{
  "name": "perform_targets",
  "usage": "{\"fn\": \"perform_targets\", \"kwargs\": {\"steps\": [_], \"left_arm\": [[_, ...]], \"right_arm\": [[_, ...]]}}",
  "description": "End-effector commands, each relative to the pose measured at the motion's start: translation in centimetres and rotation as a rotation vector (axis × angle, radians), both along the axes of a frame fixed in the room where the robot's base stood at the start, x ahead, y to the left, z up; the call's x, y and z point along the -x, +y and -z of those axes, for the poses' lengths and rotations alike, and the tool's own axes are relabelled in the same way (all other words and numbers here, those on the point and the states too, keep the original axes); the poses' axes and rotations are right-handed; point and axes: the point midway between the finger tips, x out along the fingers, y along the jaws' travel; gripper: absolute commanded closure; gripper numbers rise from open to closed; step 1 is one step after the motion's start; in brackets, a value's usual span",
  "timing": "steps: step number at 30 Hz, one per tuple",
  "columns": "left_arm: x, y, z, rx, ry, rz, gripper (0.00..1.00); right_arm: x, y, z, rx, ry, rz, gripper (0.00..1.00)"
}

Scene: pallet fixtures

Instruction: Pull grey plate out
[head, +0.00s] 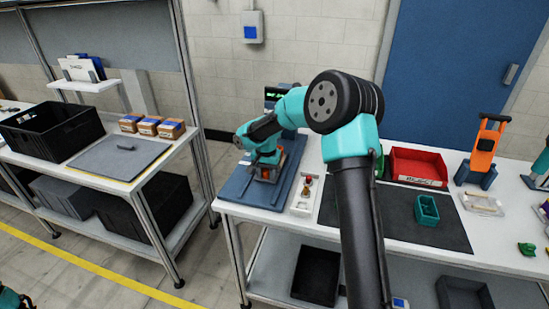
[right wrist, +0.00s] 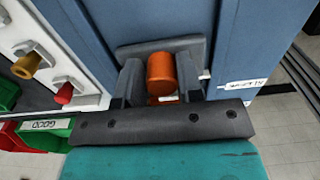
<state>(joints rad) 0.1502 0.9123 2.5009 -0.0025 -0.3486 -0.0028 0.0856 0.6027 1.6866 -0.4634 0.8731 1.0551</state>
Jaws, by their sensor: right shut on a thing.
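The grey plate (right wrist: 190,43) shows in the right wrist view, lying against the blue fixture (right wrist: 95,38), with an upright orange knob (right wrist: 161,73) in front of it. My right gripper (right wrist: 161,88) has its two fingers on either side of the knob and is shut on it. In the head view my right gripper (head: 266,163) is low over the blue fixture (head: 240,190) at the left end of the right-hand bench; the plate is largely hidden there by the gripper. My left gripper does not show.
A white button box (head: 304,196) stands right beside the fixture. Further right are a dark mat (head: 445,232), a red bin (head: 418,167) and a small green bin (head: 427,210). A gap of floor separates the left-hand bench, which carries a black crate (head: 52,130) and a grey board (head: 105,160).

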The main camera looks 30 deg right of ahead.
Motion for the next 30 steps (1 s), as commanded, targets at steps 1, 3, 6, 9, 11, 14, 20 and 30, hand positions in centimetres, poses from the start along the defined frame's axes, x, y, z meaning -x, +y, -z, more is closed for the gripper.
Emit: {"fn": "perform_targets", "kwargs": {"steps": [1,3,6,9,11,14,20,30], "left_arm": [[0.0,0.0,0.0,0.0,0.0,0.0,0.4],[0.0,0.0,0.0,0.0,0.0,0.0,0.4],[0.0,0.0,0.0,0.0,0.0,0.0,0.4],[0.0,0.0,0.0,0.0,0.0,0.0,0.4],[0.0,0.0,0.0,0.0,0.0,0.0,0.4],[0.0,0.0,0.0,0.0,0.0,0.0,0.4],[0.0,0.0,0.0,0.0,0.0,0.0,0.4],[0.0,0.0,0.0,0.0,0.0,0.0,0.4]], "right_arm": [[0.2,0.7,0.8,-0.007,0.009,-0.004,0.87],[0.4,0.9,0.8,-0.007,0.009,-0.004,0.87],[0.7,1.1,0.8,-0.007,0.01,-0.003,0.87],[1.0,1.4,0.8,-0.006,0.01,-0.003,0.88],[1.1,1.6,0.8,-0.007,0.009,-0.003,0.88],[1.4,1.8,0.8,-0.007,0.009,-0.003,0.88],[1.9,2.4,0.8,-0.007,0.009,-0.002,0.88],[2.8,3.4,0.8,-0.007,0.01,-0.002,0.88]]}}
